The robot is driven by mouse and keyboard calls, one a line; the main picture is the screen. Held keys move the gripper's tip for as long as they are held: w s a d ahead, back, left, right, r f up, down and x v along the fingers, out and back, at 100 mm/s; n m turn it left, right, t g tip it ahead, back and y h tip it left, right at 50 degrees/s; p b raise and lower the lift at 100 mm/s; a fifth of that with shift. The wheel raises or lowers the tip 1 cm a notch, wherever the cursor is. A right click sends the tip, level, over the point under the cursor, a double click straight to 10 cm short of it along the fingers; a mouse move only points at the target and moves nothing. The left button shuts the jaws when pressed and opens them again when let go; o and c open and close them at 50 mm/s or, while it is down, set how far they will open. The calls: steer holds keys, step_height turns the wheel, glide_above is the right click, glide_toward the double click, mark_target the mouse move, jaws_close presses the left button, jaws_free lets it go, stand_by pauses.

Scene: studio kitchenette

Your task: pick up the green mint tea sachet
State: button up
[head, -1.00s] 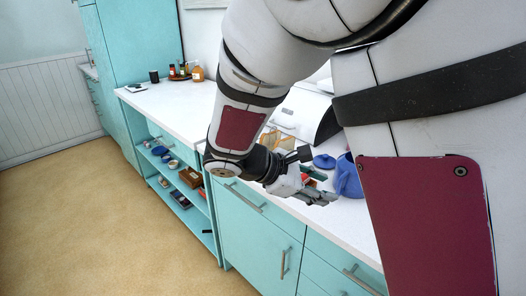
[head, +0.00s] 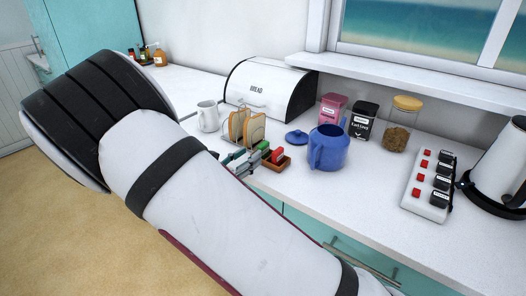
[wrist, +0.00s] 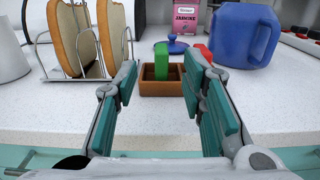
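The green mint tea sachet (wrist: 161,62) stands upright in the left part of a small brown wooden box (wrist: 150,88) on the white counter. In the wrist view it is straight ahead, between my two fingers in the picture and beyond them. My gripper (wrist: 162,75) is open and empty, with teal pads facing each other. A red sachet (wrist: 205,52) is partly hidden behind the right finger. In the head view the box (head: 277,165) and red sachet (head: 278,153) show just right of my gripper (head: 245,160), and my arm covers the counter before it.
A toast rack (wrist: 95,72) with bread stands close left of my gripper. A blue teapot (head: 328,150) and its lid (head: 296,138) are right of and behind the box. A white mug (head: 208,116), bread bin (head: 268,88) and tins (head: 362,120) stand farther back.

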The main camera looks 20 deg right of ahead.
mark_target(263, 144)
steer(key=shift+x, duration=3.75)
steer(key=shift+s, duration=0.1)
steer(key=c, duration=0.8)
